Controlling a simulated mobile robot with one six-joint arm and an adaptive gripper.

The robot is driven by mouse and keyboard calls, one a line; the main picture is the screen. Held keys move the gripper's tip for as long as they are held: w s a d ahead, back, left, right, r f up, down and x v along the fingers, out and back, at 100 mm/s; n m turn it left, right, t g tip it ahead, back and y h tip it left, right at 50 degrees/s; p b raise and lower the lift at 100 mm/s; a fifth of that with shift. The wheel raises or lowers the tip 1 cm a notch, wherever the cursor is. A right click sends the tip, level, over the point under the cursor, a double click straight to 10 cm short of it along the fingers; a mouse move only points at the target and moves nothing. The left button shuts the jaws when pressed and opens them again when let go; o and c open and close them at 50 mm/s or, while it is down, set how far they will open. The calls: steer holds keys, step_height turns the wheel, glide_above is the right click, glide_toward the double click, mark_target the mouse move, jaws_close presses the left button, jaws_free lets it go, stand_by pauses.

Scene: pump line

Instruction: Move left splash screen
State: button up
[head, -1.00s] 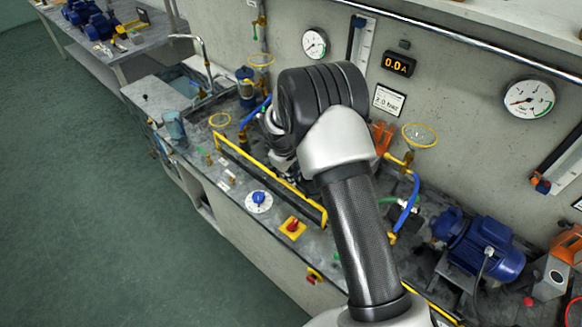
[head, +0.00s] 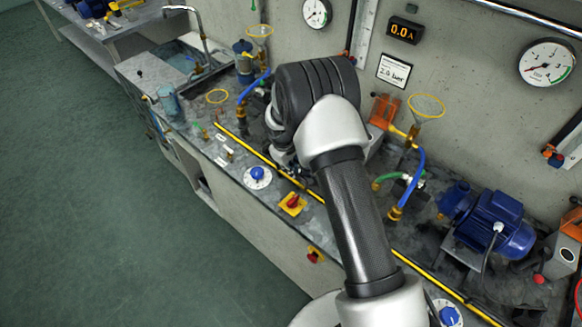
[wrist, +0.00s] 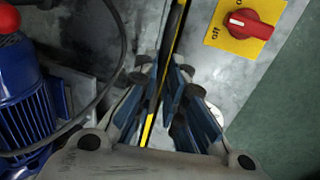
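The left splash screen (head: 243,143) shows in the head view as a yellow rail low along the front of the bench. Its panel below the rail is not visible there now. In the wrist view its thin yellow and dark edge (wrist: 178,28) runs between the fingers. My gripper (wrist: 162,72) has its blue-padded fingers close together, one on each side of that edge, and appears shut on it. The exact contact is hard to see.
A red-and-yellow switch (head: 293,203) and a blue knob (head: 257,177) are in front of the rail. A blue pump motor (head: 497,222) stands to the right. The floor at left is clear.

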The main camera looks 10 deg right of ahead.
steer(key=shift+o, duration=1.4)
steer(key=shift+f, duration=0.25)
steer(key=shift+o, duration=0.8)
steer(key=shift+r, duration=0.1)
steer(key=shift+r, duration=0.1)
step_height(320, 180, up, 12)
steer(key=s+a, duration=0.1)
steer(key=a, duration=0.1)
steer(key=shift+s+f, duration=0.2)
steer(key=s+d+r+m+t, duration=0.1)
steer(key=s+r+m, duration=0.1)
steer(key=s+r, duration=0.65)
steer(key=s+d+r+m, duration=0.15)
steer(key=s+r, duration=0.35)
steer(key=r, duration=0.6)
steer(key=s+r+m+t+y, duration=0.1)
steer(key=s+m, duration=0.1)
steer(key=s, duration=0.8)
steer(key=s+r+m+t, duration=0.1)
steer(key=s+r, duration=0.1)
steer(key=s, duration=0.9)
steer(key=shift+m+y, duration=0.35)
steer(key=shift+y, duration=0.05)
